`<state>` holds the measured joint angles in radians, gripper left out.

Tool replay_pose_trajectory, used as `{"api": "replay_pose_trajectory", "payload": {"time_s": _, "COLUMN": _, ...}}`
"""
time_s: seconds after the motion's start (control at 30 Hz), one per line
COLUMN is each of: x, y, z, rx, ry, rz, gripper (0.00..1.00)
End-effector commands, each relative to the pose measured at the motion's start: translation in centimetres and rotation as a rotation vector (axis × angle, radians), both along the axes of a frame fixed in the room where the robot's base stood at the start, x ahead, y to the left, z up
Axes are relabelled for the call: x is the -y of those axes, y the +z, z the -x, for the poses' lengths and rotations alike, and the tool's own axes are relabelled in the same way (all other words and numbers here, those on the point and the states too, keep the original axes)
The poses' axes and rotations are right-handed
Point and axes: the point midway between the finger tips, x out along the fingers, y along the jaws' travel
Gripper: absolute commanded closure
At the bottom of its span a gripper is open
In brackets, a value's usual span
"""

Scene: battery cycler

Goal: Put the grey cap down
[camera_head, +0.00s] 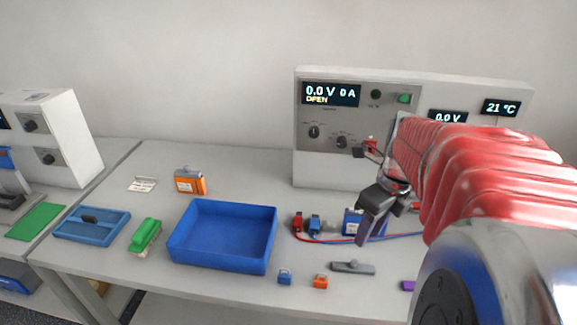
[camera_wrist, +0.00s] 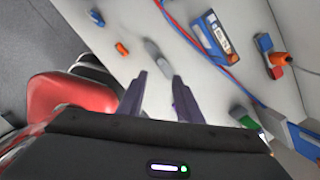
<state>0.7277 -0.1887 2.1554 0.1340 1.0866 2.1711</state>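The grey cap (camera_head: 352,268) is a flat, elongated piece with a small raised knob, lying on the bench near its front edge, right of the small orange block. It also shows in the wrist view (camera_wrist: 156,52), beyond my fingertips. My gripper (camera_head: 366,232) hangs above the bench, pointing down, behind and above the cap in the head view. In the wrist view its two dark fingers (camera_wrist: 159,76) stand apart with a clear gap. Nothing is held between them, and the cap appears apart from them.
A blue tray (camera_head: 222,263), a blue block (camera_head: 284,277), an orange block (camera_head: 320,282) and a purple piece (camera_head: 408,286) lie around. A blue battery (camera_head: 352,221) with red and blue leads sits behind. The cycler (camera_head: 335,165) stands at the back. A green brush (camera_head: 145,235) lies left.

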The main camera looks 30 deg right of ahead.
Motion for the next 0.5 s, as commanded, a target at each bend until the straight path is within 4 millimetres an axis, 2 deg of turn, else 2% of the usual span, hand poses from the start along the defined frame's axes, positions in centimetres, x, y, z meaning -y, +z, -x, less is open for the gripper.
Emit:
{"api": "replay_pose_trajectory", "payload": {"time_s": 0.33, "x": -0.2, "y": 0.0, "z": -0.1, "rx": 0.002, "ry": 0.021, "rz": 0.005, "gripper": 0.68}}
{"api": "replay_pose_trajectory", "payload": {"time_s": 0.5, "x": -1.5, "y": 0.4, "z": -0.4, "rx": 0.016, "ry": 0.160, "rz": 0.039, "gripper": 0.68}}
